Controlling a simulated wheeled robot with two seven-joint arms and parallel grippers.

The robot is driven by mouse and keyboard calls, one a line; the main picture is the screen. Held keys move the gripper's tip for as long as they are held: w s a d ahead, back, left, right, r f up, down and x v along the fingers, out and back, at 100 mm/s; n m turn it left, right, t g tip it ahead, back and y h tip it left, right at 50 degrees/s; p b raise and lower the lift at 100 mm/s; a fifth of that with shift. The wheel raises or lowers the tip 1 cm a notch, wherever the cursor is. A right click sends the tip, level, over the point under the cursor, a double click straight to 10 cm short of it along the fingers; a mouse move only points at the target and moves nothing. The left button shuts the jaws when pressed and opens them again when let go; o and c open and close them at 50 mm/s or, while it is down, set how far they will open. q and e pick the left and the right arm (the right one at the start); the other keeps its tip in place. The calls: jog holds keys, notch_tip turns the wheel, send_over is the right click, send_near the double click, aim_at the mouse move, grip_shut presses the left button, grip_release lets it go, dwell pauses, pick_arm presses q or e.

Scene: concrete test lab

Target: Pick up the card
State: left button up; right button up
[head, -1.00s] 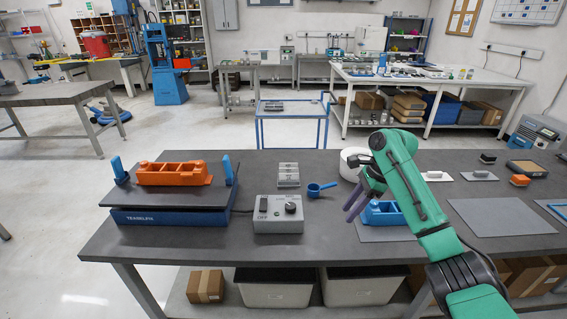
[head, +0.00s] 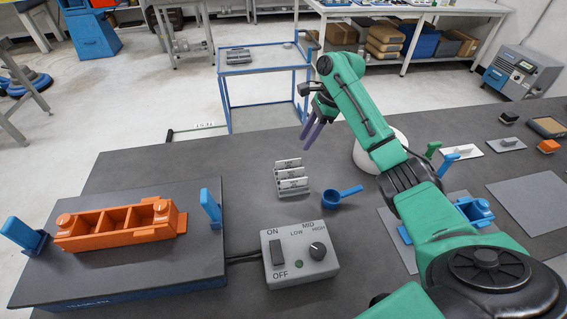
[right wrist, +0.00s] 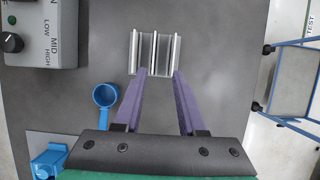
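Upright white cards (head: 290,163) with small print stand in a grey slotted holder on the dark table, left of a blue scoop. In the right wrist view the cards show from above as thin pale edges (right wrist: 154,45) in the holder. My right gripper (head: 306,143), with purple fingers, is above the table, up and to the right of the cards in the head view. In the right wrist view the right gripper (right wrist: 161,74) is open and empty, its fingertips pointing at the holder's near edge. Whether they touch it I cannot tell. My left gripper is out of view.
A grey control box (head: 300,258) is in front of the cards, and a blue scoop (head: 341,196) is at their right. A shaker platform (head: 190,255) carries an orange rack (head: 120,226) at left. A white bowl (head: 372,160) is partly behind my right arm.

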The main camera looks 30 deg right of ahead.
jog(key=p, duration=0.1)
send_over(291, 170)
jog(key=d, duration=0.2)
jog(key=f, duration=0.3)
jog(key=s+f, duration=0.1)
jog(key=f, duration=0.1)
jog(key=shift+d+f, duration=0.1)
jog(key=shift+d, duration=0.1)
jog(key=x, duration=0.2)
jog(key=p+x, duration=0.1)
jog(key=x, duration=0.3)
jog(key=shift+w+f+p, duration=0.3)
jog(key=shift+f, duration=0.05)
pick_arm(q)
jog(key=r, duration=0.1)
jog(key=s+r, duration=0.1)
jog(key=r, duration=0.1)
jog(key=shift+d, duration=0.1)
pick_arm(e)
jog(key=shift+f, duration=0.1)
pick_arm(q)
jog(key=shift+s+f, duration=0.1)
pick_arm(e)
grip_shut()
